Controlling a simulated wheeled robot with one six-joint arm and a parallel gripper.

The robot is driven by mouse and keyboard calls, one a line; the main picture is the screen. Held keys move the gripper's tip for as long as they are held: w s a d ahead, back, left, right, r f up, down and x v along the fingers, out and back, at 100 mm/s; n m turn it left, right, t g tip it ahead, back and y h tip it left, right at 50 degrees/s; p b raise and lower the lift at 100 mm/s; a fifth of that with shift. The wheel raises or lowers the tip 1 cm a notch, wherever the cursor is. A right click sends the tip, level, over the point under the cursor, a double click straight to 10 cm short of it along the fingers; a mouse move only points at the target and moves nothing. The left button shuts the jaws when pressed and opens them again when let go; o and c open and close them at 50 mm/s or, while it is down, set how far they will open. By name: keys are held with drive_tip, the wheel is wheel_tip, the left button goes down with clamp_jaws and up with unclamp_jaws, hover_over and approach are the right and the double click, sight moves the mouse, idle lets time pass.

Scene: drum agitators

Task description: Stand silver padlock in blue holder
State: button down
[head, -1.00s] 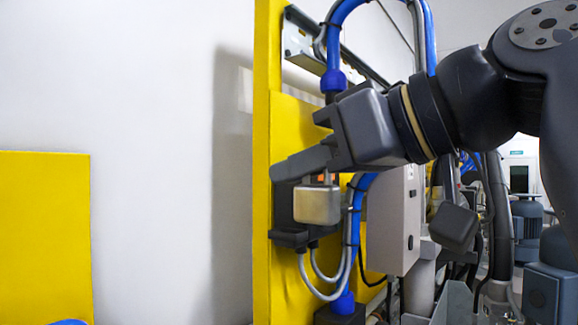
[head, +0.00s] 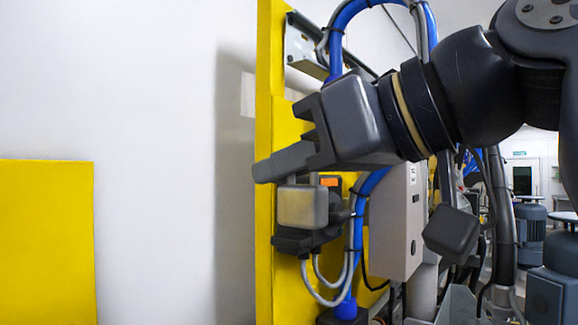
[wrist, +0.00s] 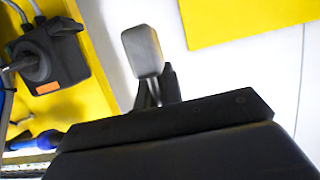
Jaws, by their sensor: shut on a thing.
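The silver padlock (head: 302,206) hangs below the fingers of my gripper (head: 285,165) in the head view, body down. My gripper is shut on it, at its shackle end. In the wrist view the padlock (wrist: 142,50) extends beyond the dark fingers (wrist: 156,88), over a white background and apart from the black box. I cannot make out the blue holder in either current view.
A black switch box (head: 310,241) with an orange label is on the yellow post (head: 264,120), behind the padlock. A grey cabinet (head: 397,225) and blue hoses stand to the right. A yellow panel (head: 45,240) is at left, with white wall between.

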drive_tip(key=s+a+p, duration=0.1)
drive_tip(key=s+a, duration=0.6)
drive_tip(key=s, duration=0.1)
drive_tip(key=shift+s, duration=0.35)
idle(1.1)
idle(0.3)
